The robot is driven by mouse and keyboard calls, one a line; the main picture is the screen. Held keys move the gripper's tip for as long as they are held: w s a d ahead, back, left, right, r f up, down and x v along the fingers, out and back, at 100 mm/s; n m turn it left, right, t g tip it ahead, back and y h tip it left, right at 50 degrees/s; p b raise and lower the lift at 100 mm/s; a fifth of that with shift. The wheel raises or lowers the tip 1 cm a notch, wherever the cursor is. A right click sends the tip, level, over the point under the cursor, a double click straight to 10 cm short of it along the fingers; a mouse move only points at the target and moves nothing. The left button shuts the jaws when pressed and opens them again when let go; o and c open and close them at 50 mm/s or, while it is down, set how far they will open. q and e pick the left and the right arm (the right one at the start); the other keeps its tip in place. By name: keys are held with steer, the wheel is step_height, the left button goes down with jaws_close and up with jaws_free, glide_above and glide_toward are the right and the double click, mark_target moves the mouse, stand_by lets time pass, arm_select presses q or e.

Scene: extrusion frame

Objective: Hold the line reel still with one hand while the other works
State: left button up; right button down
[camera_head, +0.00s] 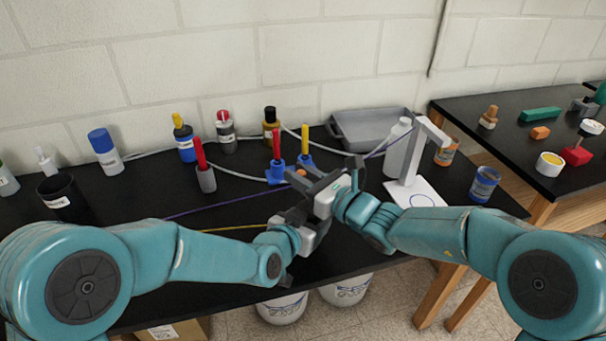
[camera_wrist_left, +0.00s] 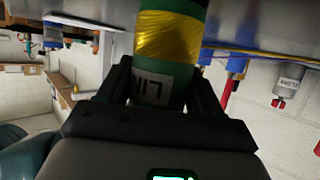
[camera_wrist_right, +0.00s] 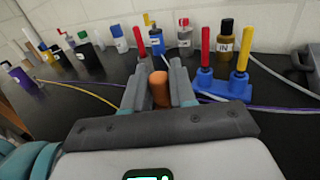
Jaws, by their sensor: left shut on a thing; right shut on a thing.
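The line reel shows close up in the left wrist view as a green cylinder with a shiny yellow band (camera_wrist_left: 168,38) and a white label, partly covered, reading "LIN". My left gripper (camera_wrist_left: 165,80) is shut around it, one finger on each side. In the head view I cannot make the reel out behind my crossed grippers. My right gripper (camera_wrist_right: 160,78) is shut on a small orange cylinder (camera_wrist_right: 159,90); the cylinder also shows in the head view (camera_head: 301,173). The two grippers are close together over the black bench.
A blue stand (camera_wrist_right: 222,84) with red and yellow sticks is just beyond my right gripper. Several bottles (camera_head: 227,131) line the wall. Purple and yellow lines (camera_head: 232,228) cross the bench. A grey tray (camera_head: 340,128) and a white stand (camera_head: 413,160) are to the right.

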steer(key=shift+s+a+n+g+y, duration=0.15)
steer(key=shift+n+g+y, duration=0.45)
steer(key=shift+g, duration=0.1)
steer(key=c, duration=1)
jaws_free()
steer(key=shift+c, duration=0.2)
steer(key=v, duration=1.2)
